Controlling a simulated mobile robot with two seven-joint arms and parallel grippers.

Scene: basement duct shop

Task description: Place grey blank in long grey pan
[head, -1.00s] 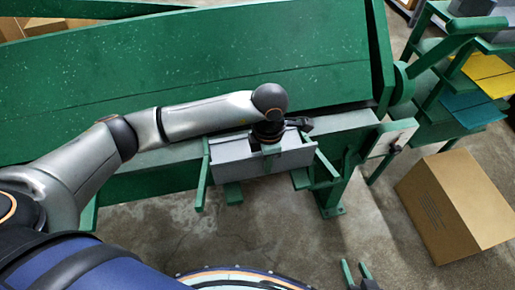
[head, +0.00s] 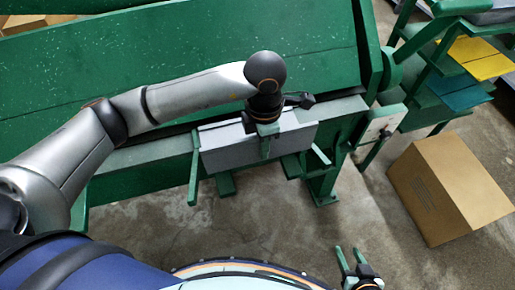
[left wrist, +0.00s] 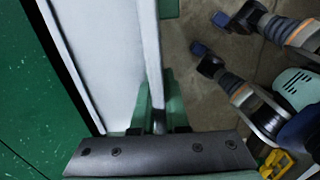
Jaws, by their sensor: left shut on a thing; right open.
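A grey sheet-metal panel, which looks like the grey blank (head: 225,155), stands on edge at the front of the green machine. My left gripper (head: 265,150) is shut on its upper edge, near the middle. In the left wrist view the green fingers (left wrist: 158,108) pinch a thin grey edge. A pale trough-like surface with a raised left edge, perhaps the long grey pan (left wrist: 100,50), lies beside the fingers. In the head view its light top (head: 298,117) shows behind the panel; its inside is hidden. My right gripper (head: 348,254) is open and empty, low over the floor.
The big green machine (head: 200,65) fills the back. Green bracket arms (head: 194,175) flank the grey panel. A cardboard box (head: 440,185) stands on the floor at right, below a green rack with yellow (head: 470,55) and teal sheets. The floor in front is clear.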

